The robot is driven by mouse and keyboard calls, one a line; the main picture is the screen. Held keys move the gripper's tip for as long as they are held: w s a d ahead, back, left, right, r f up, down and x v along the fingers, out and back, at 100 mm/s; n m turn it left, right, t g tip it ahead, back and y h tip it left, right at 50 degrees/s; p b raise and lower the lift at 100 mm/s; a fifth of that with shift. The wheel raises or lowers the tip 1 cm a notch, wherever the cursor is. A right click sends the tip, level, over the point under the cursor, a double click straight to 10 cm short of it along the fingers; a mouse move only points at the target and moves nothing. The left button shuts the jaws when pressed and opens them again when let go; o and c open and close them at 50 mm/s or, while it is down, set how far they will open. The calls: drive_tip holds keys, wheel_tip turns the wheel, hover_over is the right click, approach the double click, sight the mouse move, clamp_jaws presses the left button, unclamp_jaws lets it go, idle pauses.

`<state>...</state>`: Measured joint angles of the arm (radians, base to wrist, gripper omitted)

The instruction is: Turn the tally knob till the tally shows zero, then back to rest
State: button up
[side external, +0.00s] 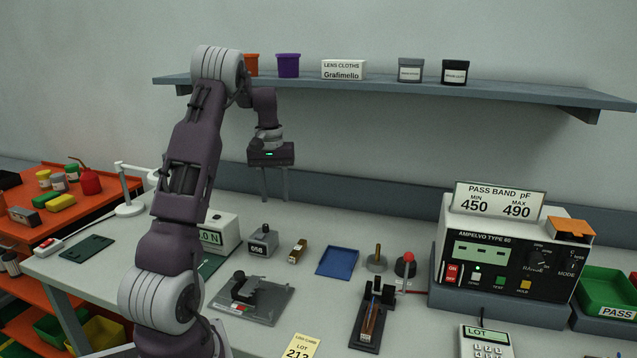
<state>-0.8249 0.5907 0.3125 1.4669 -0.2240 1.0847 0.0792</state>
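The tally (262,248) is a small grey box on the bench, left of centre. Its white label or window seems to read 058, though it is small in this view. A small dark knob (265,229) shows on its top. My gripper (275,199) hangs above and slightly to the right of the tally, pointing down. Its two thin fingers are apart with nothing between them. It is clear of the knob and the bench.
A grey display box (222,232) stands left of the tally. A brown-and-white block (298,251) and a blue tray (337,262) lie to its right. A grey plate fixture (250,298) is in front. The shelf (390,88) with pots runs behind, above the bench.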

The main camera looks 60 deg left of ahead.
drive_tip(key=d+r+m, duration=0.1)
drive_tip(key=d+r, duration=0.2)
drive_tip(key=d, duration=0.4)
drive_tip(key=w+d+r+m+t, duration=0.1)
drive_tip(key=d+r+m, duration=0.1)
drive_tip(key=d+r, duration=0.2)
drive_tip(key=w+d+r+m+t, duration=0.1)
drive_tip(key=d+r+m, duration=0.1)
drive_tip(key=d, duration=0.8)
drive_tip(key=shift+d+r, duration=0.3)
drive_tip(key=shift+r, duration=0.45)
drive_tip(key=n+g+y, duration=0.1)
drive_tip(key=n+y, duration=0.3)
drive_tip(key=n, duration=0.4)
approach(266, 226)
drive_tip(key=f, duration=0.1)
drive_tip(key=shift+g, duration=0.3)
drive_tip(key=x, duration=0.7)
drive_tip(key=shift+w+a+f, duration=0.2)
drive_tip(key=shift+a, duration=0.25)
clamp_jaws()
